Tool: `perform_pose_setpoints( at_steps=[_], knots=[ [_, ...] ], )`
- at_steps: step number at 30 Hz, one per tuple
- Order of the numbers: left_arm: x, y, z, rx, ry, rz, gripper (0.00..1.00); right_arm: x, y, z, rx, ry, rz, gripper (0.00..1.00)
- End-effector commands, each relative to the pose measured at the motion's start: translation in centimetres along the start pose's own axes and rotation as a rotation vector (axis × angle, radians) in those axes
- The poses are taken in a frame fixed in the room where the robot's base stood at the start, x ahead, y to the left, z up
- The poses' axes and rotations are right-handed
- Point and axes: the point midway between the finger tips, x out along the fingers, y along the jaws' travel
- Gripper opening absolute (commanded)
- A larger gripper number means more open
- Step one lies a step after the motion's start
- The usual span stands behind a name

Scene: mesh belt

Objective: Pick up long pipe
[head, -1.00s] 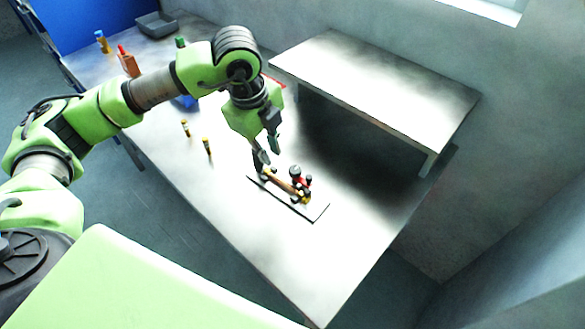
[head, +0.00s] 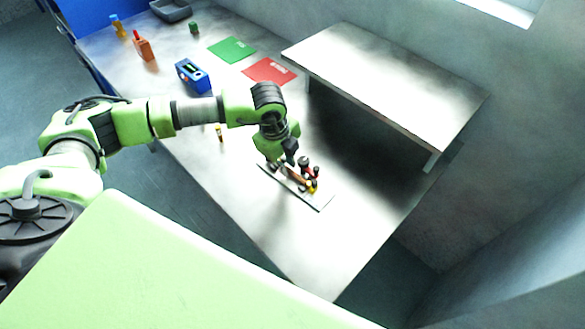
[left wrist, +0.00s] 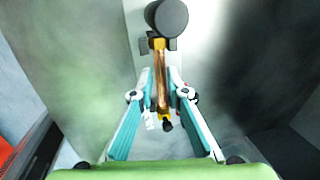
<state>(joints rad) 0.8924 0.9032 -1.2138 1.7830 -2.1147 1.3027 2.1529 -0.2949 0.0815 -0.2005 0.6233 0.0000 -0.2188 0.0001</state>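The long pipe is the copper-brown tube on a flat board (head: 318,204) on the table. It shows in the head view (head: 299,178), partly behind my gripper, and in the left wrist view (left wrist: 161,78). My left gripper (head: 282,162) is low over the board's far left end, above the pipe. In the left wrist view its two teal fingers (left wrist: 161,90) stand on either side of the pipe, with narrow gaps that look open. Contact cannot be told. Black knobs and red and yellow fittings (head: 312,184) sit beside the pipe. My right gripper is not in view.
A raised white shelf (head: 390,85) stands right of the board. A red sheet (head: 268,71), a green sheet (head: 232,50), a blue device (head: 193,76), an orange bottle (head: 142,46) and a grey tray (head: 172,10) lie farther back. The table's near end is clear.

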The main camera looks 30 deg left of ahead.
Motion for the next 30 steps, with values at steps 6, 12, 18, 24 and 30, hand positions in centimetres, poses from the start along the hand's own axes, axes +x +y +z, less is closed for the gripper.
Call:
perform_pose_setpoints(
  at_steps=[6, 12, 18, 24, 30],
  knots=[
    [1.6, 0.0, 0.0, 0.0, 0.0, -0.001, 0.15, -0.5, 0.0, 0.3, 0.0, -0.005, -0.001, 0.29],
    [1.6, 0.0, -0.1, 0.0, 0.001, -0.001, 0.07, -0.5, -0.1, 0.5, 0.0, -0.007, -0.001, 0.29],
    [1.5, 0.0, -0.1, 0.0, 0.001, -0.002, 0.0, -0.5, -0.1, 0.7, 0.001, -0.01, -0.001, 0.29],
    [1.3, -0.1, 0.0, 0.0, 0.001, -0.003, 0.0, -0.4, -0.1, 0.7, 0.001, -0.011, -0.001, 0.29],
    [-1.1, -0.7, 0.0, 0.002, 0.001, -0.007, 0.0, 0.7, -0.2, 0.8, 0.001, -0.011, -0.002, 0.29]
  ],
)
